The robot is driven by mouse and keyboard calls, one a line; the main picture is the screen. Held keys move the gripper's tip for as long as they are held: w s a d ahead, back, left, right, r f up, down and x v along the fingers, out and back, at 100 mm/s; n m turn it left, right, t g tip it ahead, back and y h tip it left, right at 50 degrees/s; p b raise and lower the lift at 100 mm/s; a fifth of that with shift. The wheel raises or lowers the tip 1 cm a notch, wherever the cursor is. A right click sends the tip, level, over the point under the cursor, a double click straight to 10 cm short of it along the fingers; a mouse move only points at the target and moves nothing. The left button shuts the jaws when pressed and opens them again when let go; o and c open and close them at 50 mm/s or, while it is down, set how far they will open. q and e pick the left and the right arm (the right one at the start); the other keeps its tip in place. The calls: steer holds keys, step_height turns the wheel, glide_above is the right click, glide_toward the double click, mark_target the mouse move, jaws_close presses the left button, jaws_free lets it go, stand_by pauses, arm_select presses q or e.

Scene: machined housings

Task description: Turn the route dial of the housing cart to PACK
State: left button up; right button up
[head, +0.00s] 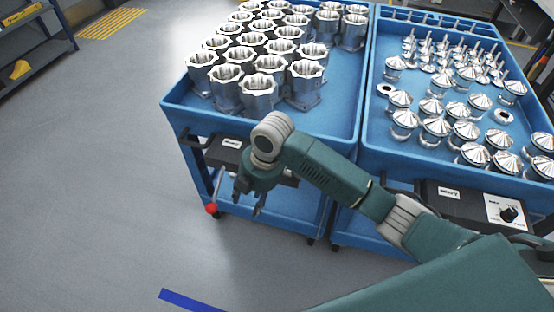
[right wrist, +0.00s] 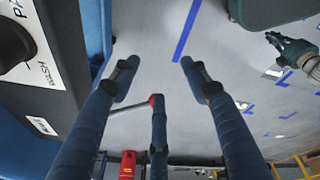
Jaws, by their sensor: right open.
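The housing cart (head: 172,107) is blue and stands at left centre in the head view, loaded with silver housings (head: 257,88). Its front control box (head: 228,152) is partly hidden by my right arm, and its dial is hidden there. In the right wrist view the black dial (right wrist: 12,42) is cut by the left edge, on a white plate with partial lettering starting "PA". Its setting cannot be read. My right gripper (head: 248,202) is open and empty, pointing down in front of the box, apart from the dial. My left gripper (right wrist: 292,48) appears small and unclear in the wrist view.
A second blue cart (head: 368,128) with cone-topped parts stands at right, with its own dial (head: 508,214). A red-tipped lever (head: 211,208) hangs by the housing cart's left corner. A shelf (head: 35,45) stands far left. The floor at left is clear, with a blue strip (head: 190,301).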

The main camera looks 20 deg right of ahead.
steer(key=w+d+r+n+g+h, duration=0.1)
steer(key=w+d+r+n, duration=0.3)
steer(key=r, duration=0.4)
steer(key=w+d+r+n+h, duration=0.2)
steer(key=w+d+r+n, duration=0.1)
steer(key=w+d+r, duration=0.4)
arm_select(q)
steer(key=shift+w, duration=0.45)
arm_select(e)
steer(key=f, duration=0.3)
steer(key=s+f, duration=0.1)
steer(key=f, duration=0.2)
steer(key=s+f, duration=0.1)
steer(key=f, duration=0.2)
steer(key=shift+s+a+f, duration=0.2)
steer(key=shift+a+f, duration=0.1)
steer(key=shift+f, duration=0.1)
steer(key=c, duration=1.2)
steer(key=shift+o, duration=0.2)
arm_select(q)
steer(key=shift+r, duration=0.2)
arm_select(e)
steer(key=shift+m, duration=0.3)
